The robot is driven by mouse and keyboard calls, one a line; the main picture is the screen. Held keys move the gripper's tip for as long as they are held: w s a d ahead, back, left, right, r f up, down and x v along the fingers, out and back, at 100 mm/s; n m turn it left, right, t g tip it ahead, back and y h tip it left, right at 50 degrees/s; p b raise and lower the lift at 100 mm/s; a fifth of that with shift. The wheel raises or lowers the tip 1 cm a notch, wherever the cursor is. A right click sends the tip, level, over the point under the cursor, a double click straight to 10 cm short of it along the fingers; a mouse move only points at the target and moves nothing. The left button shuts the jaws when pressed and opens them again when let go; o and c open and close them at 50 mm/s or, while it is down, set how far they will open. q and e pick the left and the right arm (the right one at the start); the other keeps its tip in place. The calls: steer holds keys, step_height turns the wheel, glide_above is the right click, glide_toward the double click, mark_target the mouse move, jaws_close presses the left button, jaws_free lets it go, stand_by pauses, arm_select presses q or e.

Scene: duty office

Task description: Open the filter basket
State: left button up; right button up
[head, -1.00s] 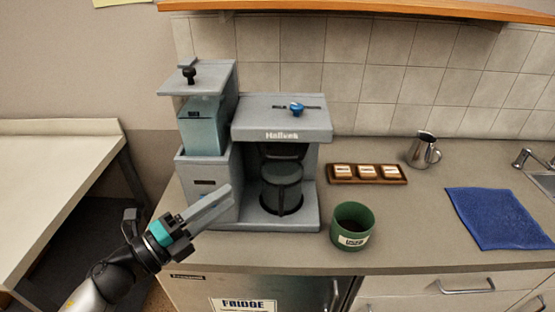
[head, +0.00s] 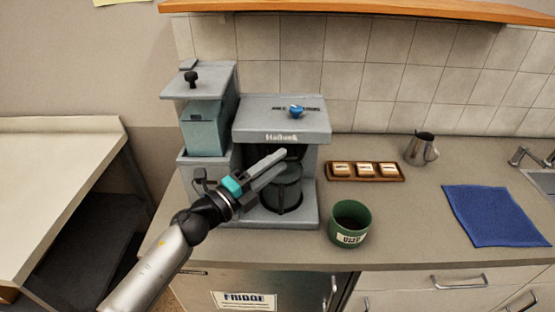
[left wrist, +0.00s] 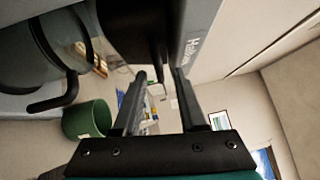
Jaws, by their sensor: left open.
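The grey coffee maker (head: 282,116) stands on the counter. Its dark filter basket (head: 296,152) sits under the head of the machine, above the dark carafe (head: 284,190), and is partly hidden by my gripper. My left gripper (head: 280,164) is open in front of the machine, at about the basket's height. In the left wrist view, the two fingers (left wrist: 160,76) point up along a dark part, probably the basket's handle (left wrist: 158,50), which shows near the gap between the fingertips. I cannot tell whether they touch it. My right gripper is not in view.
A wooden tray (head: 334,178) of small blocks, a steel jug (head: 421,149) and a blue cloth (head: 493,215) lie farther right. An orange shelf (head: 400,11) is overhead.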

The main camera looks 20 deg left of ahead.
arm_select(q)
steer(key=shift+w+d, duration=0.2)
steer(key=shift+w, duration=0.1)
jaws_close()
stand_by(1.4)
